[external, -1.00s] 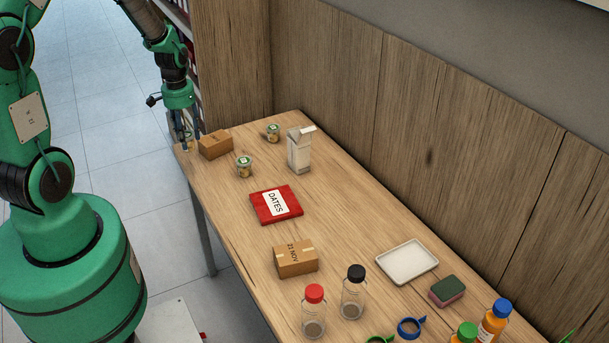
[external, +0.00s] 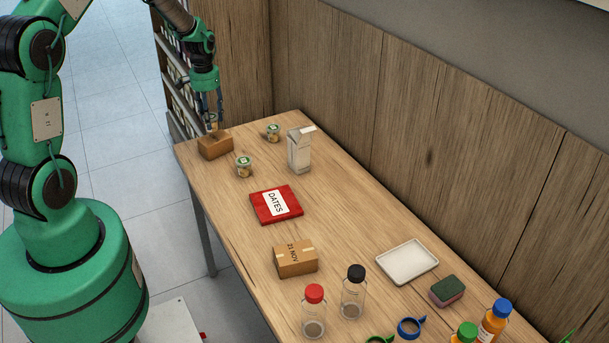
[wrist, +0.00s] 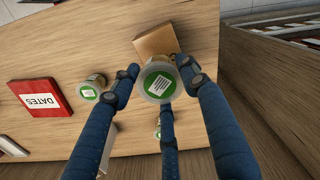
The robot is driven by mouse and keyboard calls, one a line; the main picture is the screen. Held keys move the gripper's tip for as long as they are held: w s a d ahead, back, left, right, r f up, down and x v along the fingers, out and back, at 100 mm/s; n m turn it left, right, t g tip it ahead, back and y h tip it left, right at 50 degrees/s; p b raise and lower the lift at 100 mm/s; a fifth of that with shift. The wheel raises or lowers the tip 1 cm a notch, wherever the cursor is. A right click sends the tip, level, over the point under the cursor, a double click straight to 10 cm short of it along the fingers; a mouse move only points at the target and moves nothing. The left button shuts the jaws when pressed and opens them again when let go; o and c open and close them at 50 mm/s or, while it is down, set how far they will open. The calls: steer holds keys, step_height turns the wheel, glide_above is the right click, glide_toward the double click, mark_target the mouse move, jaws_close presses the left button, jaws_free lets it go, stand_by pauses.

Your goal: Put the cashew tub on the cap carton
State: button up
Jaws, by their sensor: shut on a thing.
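My gripper (external: 212,119) is shut on a small tub with a green and white lid, which I take as the cashew tub (wrist: 158,83); its side lettering cannot be read. The tub is upright between my fingers (wrist: 160,80). A plain brown carton (external: 215,147), likely the cap carton, stands at the table's far left corner, directly below my gripper. It also shows in the wrist view (wrist: 155,42), partly covered by the tub. I cannot tell whether the tub touches the carton's top.
Two similar tubs (external: 244,166) (external: 273,133) stand near the brown carton, with a white drink carton (external: 299,152) beside them. A red DATES packet (external: 277,204) and a 21 NOV box (external: 295,258) lie nearer. Jars, a tray (external: 407,262) and a sponge (external: 447,291) are farther off.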

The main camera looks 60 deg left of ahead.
mark_target(213, 124)
steer(key=shift+w+a, duration=0.25)
steer(key=shift+w, duration=0.05)
steer(key=shift+f, duration=0.15)
steer(key=shift+f+b, duration=0.4)
steer(key=shift+f, duration=1.2)
steer(key=shift+f, duration=0.2)
steer(key=o, duration=1.3)
steer(key=shift+c, duration=0.2)
steer(key=shift+r, duration=0.2)
step_height(213, 124, up, 12)
steer(key=shift+s+p, duration=0.1)
steer(key=shift+p, duration=0.95)
